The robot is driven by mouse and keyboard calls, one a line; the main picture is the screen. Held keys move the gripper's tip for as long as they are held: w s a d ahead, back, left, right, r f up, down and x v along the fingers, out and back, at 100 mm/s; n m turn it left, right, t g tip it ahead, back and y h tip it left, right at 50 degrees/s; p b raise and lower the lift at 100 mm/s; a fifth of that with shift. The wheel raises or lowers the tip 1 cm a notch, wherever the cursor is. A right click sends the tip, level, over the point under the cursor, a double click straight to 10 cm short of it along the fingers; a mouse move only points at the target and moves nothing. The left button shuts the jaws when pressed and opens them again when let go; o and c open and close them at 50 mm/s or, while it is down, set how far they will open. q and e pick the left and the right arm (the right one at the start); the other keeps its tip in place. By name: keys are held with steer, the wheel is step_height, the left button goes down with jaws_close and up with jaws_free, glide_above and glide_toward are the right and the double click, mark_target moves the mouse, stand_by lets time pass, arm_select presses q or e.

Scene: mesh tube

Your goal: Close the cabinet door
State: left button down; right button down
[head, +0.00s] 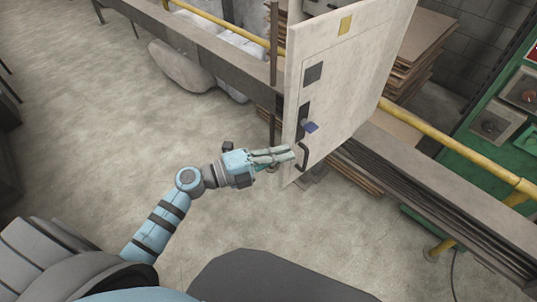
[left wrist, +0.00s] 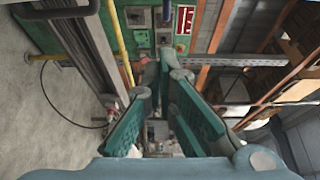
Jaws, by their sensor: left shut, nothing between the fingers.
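The cabinet door (head: 345,75) is a pale, upright panel standing open at the upper right of the head view. It carries a dark curved handle (head: 304,156), dark plates and a small blue piece (head: 310,127) near its left edge. My left gripper (head: 291,154) reaches from the left, with its fingertips at the door's lower left edge, beside the handle. It is shut and empty; I cannot tell if it touches the door. Its green fingers (left wrist: 165,68) fill the middle of the left wrist view, where I cannot make out the door. My right gripper is not in view.
A yellow rail (head: 445,141) and stacked grey boards (head: 430,195) run behind and right of the door. A green panel with grey boxes (head: 495,123) stands at the far right. The concrete floor (head: 95,130) at left is clear.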

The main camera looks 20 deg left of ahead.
mark_target(286, 141)
arm_select(q)
steer(key=shift+w+a, duration=0.2)
steer(key=shift+w, duration=1)
steer(key=shift+w+a, duration=0.2)
steer(key=shift+w, duration=1)
